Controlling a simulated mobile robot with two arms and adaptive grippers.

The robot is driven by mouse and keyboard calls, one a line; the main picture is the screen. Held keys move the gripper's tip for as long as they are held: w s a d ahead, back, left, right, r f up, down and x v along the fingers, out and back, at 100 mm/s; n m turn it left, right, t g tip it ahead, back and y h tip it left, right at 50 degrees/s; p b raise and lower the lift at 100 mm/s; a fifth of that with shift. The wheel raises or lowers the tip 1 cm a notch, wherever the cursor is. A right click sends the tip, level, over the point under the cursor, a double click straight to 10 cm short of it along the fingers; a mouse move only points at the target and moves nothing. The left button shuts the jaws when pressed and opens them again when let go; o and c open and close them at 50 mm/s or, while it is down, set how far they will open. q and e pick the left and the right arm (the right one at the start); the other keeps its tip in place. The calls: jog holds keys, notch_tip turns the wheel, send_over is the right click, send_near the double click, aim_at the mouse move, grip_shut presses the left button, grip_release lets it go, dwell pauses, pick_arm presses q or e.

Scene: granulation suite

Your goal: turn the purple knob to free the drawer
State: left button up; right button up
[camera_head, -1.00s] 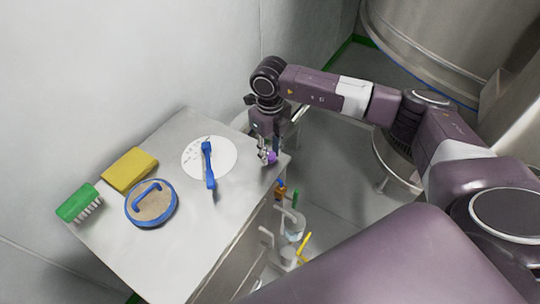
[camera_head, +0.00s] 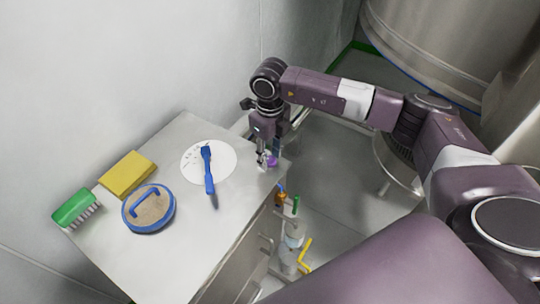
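The purple knob (camera_head: 272,160) is small and sits at the far right corner of the steel cabinet top (camera_head: 172,258). My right gripper (camera_head: 266,161) points down at it, with its fingertips at or beside the knob. The fingers partly hide the knob, and I cannot tell whether they are closed on it. The cabinet's front, with drawer handles (camera_head: 266,245), faces right and shows only at a steep angle. My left gripper is not in view.
On the cabinet top lie a white disc (camera_head: 226,160) with a blue-handled tool (camera_head: 208,170), a yellow sponge (camera_head: 127,174), a green brush (camera_head: 76,208) and a round blue-rimmed item (camera_head: 150,209). Bottles and tools (camera_head: 294,240) stand right of the cabinet. Steel vessels (camera_head: 450,40) stand behind my arm.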

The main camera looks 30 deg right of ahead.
aim_at(270, 159)
jog(key=shift+o, duration=0.5)
jog(key=shift+f, duration=0.1)
notch_tip(270, 159, up, 12)
jog(key=shift+s, duration=0.1)
dwell(0.5)
